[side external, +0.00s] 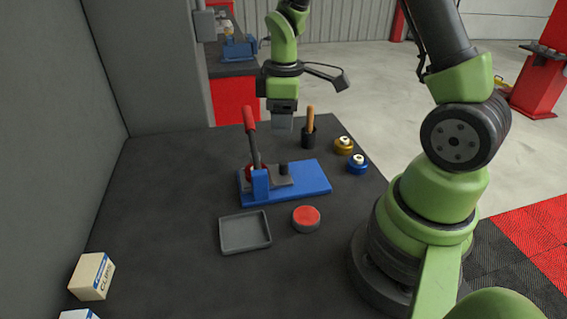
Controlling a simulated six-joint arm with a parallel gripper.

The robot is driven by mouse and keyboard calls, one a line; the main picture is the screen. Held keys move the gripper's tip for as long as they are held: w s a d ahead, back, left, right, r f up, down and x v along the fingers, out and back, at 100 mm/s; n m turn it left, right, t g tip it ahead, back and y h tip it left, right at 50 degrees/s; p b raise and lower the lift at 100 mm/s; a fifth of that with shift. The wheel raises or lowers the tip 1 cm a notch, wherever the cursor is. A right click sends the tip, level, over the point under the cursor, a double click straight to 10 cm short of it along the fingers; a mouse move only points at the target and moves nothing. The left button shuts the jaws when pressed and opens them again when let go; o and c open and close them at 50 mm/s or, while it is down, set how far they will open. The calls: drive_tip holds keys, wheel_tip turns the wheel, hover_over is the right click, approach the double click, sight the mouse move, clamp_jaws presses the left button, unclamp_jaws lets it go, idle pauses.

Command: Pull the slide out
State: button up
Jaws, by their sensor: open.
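A blue fixture base (318,181) lies on the dark bench top. On it sits a grey slide plate (279,180) with a small black knob (283,168). A lever with a red handle (249,119) stands nearly upright at the fixture's left, behind a blue block. My gripper (283,127) points down above and behind the fixture, clear of the knob, open with nothing seen in it. The gap between its fingers is too small to make out.
A black cup holding a wooden-handled tool (308,136) stands right of my gripper. A yellow-topped part (343,146) and a blue one (357,164) are farther right. A grey tray (245,232) and a red-topped round part (306,218) lie in front. Boxes (92,276) are at lower left.

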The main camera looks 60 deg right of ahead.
sight(284, 162)
drive_tip(key=shift+d+f+n, duration=0.15)
drive_tip(key=shift+f, duration=0.35)
drive_tip(key=shift+d+f+n, duration=0.15)
drive_tip(key=shift+f, duration=0.35)
wheel_tip(284, 162, down, 10)
drive_tip(key=shift+r, duration=0.15)
